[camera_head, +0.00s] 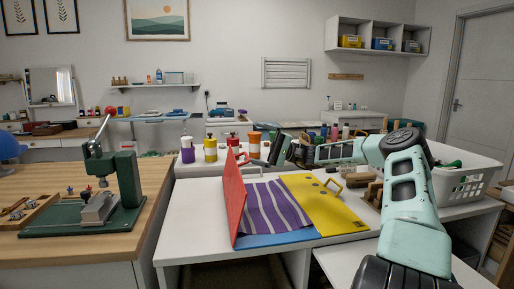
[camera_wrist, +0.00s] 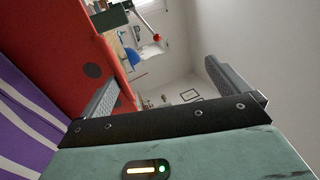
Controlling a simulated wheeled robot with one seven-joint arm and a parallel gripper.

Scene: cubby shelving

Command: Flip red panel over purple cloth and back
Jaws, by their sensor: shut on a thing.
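The red panel (camera_head: 235,195) stands nearly upright at the left edge of a folding board, hinged beside the purple striped cloth (camera_head: 273,208). The cloth lies flat on the blue base (camera_head: 280,238). A yellow panel (camera_head: 325,205) with a handle lies open to the right. My gripper (camera_head: 272,152) is at the upper right side of the red panel. In the wrist view the red panel (camera_wrist: 75,55) is beside the left finger of my gripper (camera_wrist: 168,88). The fingers stand apart, and the exact contact with the panel is hidden.
A green press (camera_head: 122,185) stands on the wooden bench at left. Several bottles (camera_head: 230,143) line the white table's back. A white basket (camera_head: 465,182) stands at right, behind my arm. Small wooden blocks (camera_head: 358,180) lie near the yellow panel.

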